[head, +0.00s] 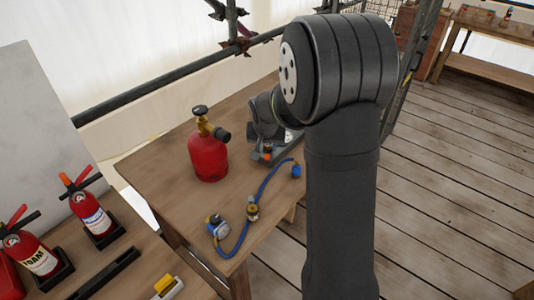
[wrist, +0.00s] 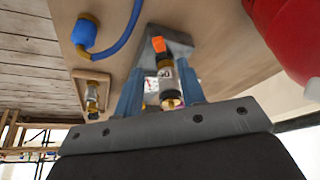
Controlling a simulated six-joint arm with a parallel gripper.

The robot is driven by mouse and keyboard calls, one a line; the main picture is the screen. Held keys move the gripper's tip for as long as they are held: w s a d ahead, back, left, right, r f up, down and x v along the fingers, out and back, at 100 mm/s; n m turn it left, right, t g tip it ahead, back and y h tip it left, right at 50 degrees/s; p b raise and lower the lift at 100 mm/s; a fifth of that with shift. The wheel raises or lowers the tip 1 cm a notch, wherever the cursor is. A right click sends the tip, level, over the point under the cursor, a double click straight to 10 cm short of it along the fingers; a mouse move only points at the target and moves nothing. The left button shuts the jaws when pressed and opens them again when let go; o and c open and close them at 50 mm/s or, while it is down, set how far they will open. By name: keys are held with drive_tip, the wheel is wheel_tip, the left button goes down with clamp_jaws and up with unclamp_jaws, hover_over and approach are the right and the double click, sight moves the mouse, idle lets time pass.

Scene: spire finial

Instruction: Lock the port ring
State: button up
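In the wrist view my gripper (wrist: 162,82) has its two blue fingers apart. A small upright-looking fitting (wrist: 165,78) with a pale marked band, an orange tab and a brass and dark ringed end shows between them. A gap shows between the left finger and the fitting; contact on the right side cannot be told. I cannot tell for sure which part is the port ring. A grey metal bracket (wrist: 178,42) lies behind the fitting. In the head view my arm hides most of this; a grey base and a small orange tab (head: 267,147) show by my gripper.
A red gas cylinder (head: 207,156) with a brass valve stands left of my gripper. A blue hose (head: 268,181) with a gauge (head: 217,226) lies in front on the wooden table (head: 178,199). Fire extinguishers (head: 92,213) stand at left. A scaffold pole (head: 170,82) runs behind the table.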

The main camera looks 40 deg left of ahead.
sight(267, 156)
drive_tip(key=x, duration=0.6)
drive_tip(key=shift+w+f, duration=0.1)
drive_tip(key=shift+f, duration=0.2)
drive_tip(key=shift+c, duration=0.5)
clamp_jaws()
